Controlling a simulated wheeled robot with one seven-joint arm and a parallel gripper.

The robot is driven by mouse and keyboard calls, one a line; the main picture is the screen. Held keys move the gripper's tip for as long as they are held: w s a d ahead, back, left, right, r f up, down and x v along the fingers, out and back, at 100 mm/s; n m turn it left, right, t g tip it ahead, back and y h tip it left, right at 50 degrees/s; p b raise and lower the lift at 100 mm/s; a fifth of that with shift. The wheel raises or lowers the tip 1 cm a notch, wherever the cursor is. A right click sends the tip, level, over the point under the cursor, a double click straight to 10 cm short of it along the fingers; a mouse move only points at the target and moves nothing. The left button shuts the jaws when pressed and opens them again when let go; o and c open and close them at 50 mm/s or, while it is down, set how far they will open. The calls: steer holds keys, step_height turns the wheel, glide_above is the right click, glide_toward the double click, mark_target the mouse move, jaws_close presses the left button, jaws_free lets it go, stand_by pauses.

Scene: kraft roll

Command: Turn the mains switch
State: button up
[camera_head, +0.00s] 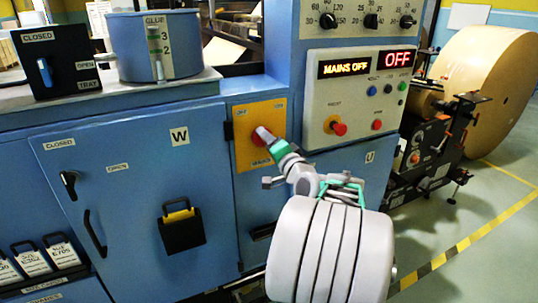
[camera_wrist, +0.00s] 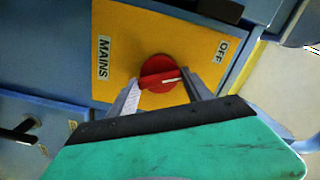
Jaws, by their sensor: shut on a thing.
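The mains switch is a red rotary knob (camera_head: 256,140) on a yellow plate (camera_head: 272,110) on the blue machine front. It also shows in the wrist view as a red knob (camera_wrist: 157,66) on the yellow plate (camera_wrist: 125,35), with MAINS and OFF labels. A white mark on its handle lies toward the right, on the OFF label's side. My gripper (camera_head: 264,136) is at the knob, its two fingers (camera_wrist: 166,90) shut on the handle from either side. The fingers hide part of the knob. The display (camera_head: 344,67) reads MAINS OFF, with a red OFF beside it.
A control panel (camera_head: 348,112) with buttons and a red-capped knob (camera_head: 339,128) is right of the switch. A blue cabinet door (camera_head: 125,205) with black handles is at left. A glue pot (camera_head: 135,50) stands above. A large kraft roll (camera_head: 490,85) is at right.

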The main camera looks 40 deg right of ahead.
steer(key=n+b, duration=0.3)
steer(key=b, duration=0.1)
steer(key=shift+f, duration=0.1)
steer(key=shift+n, duration=0.4)
steer(key=o, duration=1.4)
steer(key=shift+c, duration=0.2)
steer(key=v, duration=0.7)
steer(key=shift+s+a, duration=0.2)
steer(key=shift+s, duration=0.2)
